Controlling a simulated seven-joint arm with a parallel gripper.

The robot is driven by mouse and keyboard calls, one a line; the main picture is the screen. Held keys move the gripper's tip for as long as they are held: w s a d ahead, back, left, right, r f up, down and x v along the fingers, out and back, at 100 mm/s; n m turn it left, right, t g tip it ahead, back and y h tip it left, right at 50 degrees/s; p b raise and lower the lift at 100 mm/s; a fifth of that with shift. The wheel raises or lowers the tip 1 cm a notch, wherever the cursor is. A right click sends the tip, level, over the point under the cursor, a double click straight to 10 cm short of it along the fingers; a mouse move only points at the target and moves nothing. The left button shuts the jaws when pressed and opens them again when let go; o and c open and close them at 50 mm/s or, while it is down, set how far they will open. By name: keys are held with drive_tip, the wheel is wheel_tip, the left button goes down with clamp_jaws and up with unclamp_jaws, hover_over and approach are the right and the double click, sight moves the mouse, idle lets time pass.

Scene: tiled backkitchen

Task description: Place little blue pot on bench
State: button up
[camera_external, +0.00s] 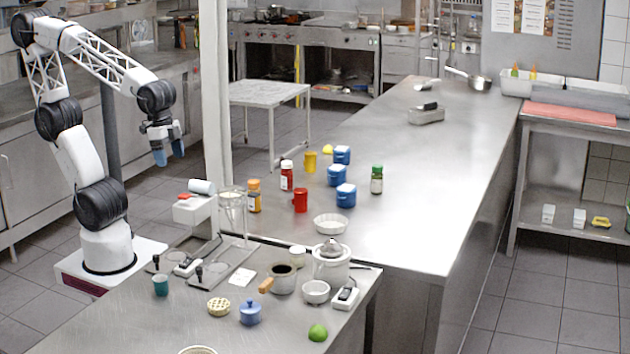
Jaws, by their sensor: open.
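A little blue pot (250,312) with a knobbed lid stands upright on the near steel table (130,325), beside a lattice-topped pie. The long steel bench (450,170) stretches away behind this table and bears several blue containers (346,195). My gripper (168,155) hangs in the air at the upper left, fingers pointing down. It is open and empty, well away from the blue pot and left of the white post.
A teal cup (160,285), a pie (219,306), a dark-filled pot (283,277), a lidded white pot (331,262) and a lime (318,332) surround the blue pot. The bench's right side is clear.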

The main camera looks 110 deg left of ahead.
drive_tip(key=s+a+f, duration=0.1)
drive_tip(key=s+f, duration=0.1)
drive_tip(key=s, duration=0.3)
drive_tip(key=shift+s+a, duration=0.25)
drive_tip(key=shift+s, duration=0.05)
